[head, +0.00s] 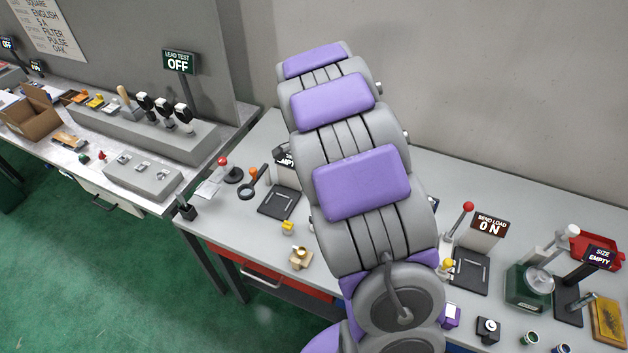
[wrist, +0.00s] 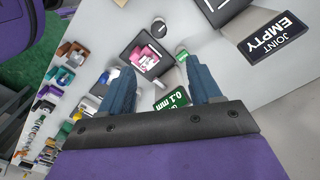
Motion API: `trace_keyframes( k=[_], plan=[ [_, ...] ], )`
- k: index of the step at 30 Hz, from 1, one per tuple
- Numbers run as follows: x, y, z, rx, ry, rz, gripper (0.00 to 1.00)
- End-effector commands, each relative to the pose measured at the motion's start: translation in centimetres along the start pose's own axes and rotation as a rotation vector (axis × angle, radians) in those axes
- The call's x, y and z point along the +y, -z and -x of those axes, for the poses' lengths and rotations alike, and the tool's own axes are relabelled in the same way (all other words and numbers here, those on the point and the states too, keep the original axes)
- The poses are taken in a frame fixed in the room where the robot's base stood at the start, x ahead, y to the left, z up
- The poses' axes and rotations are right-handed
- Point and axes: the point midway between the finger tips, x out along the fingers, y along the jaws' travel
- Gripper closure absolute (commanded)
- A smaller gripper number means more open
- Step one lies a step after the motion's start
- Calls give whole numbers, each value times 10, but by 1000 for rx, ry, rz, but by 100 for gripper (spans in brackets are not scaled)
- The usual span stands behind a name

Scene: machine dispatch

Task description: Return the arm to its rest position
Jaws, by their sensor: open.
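My grey and purple arm (head: 362,181) stretches up and away over the grey bench in the head view. Its far end reaches toward the back wall, and my gripper is hidden there. In the wrist view my gripper (wrist: 158,70) has its two blue fingers spread apart with nothing held between them. Beyond the fingertips a pink piece (wrist: 144,58) sits on a dark square stand. A green "0.1 mm" label (wrist: 170,101) shows between the fingers.
The bench (head: 235,225) carries a red-knobbed lever (head: 458,218), a "BEND LOAD ON" sign (head: 486,224), a green machine (head: 527,288) and a red bin (head: 597,248). A "JOINT EMPTY" sign (wrist: 279,37) stands at right in the wrist view. Green floor (head: 105,270) is open at left.

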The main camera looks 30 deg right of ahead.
Motion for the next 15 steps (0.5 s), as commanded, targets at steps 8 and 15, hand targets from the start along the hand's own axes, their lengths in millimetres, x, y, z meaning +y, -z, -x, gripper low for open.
trace_keyframes(
  k=[8,15],
  plan=[
    [0,0,0,0,-1,0,37],
    [4,-3,2,1,-2,18,37]
  ],
)
